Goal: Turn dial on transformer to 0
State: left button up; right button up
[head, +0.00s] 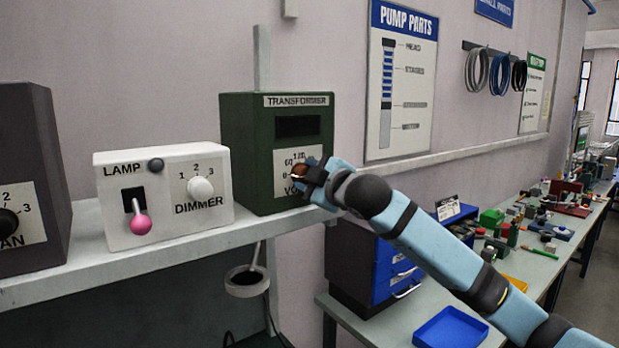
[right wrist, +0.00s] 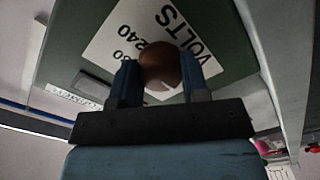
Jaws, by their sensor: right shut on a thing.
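The transformer (head: 248,150) is a dark green box with a "TRANSFORMER" label and a dark display window, standing on the grey shelf. Its white scale plate (right wrist: 125,40) shows "VOLTS" and "240" in the right wrist view. The brown round dial (right wrist: 160,66) sits on this plate, between the two blue fingers of my right gripper (right wrist: 158,82). In the head view my right gripper (head: 308,178) is at the transformer's front, shut on the dial and covering part of the scale. A pale mark shows on the dial's lower edge. My left gripper is not in view.
On the shelf (head: 130,247), a white lamp dimmer box (head: 165,220) with a pink-tipped lever stands left of the transformer, and a dark fan box (head: 35,150) farther left. A blue drawer unit (head: 350,265) and cluttered workbench lie lower right.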

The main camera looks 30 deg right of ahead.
jog(key=o, duration=0.9)
jog(key=shift+s, duration=0.1)
pick_arm(q)
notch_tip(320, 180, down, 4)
jog(key=b, duration=0.4)
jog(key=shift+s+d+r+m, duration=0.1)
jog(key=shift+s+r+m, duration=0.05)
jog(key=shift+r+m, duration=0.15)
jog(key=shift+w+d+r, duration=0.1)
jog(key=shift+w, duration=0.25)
pick_arm(e)
jog(key=s, duration=0.4)
jog(key=s+d, duration=0.1)
jog(key=s, duration=0.4)
jog(key=s+d, duration=0.1)
jog(key=s, duration=0.3)
jog(key=shift+s, duration=0.3)
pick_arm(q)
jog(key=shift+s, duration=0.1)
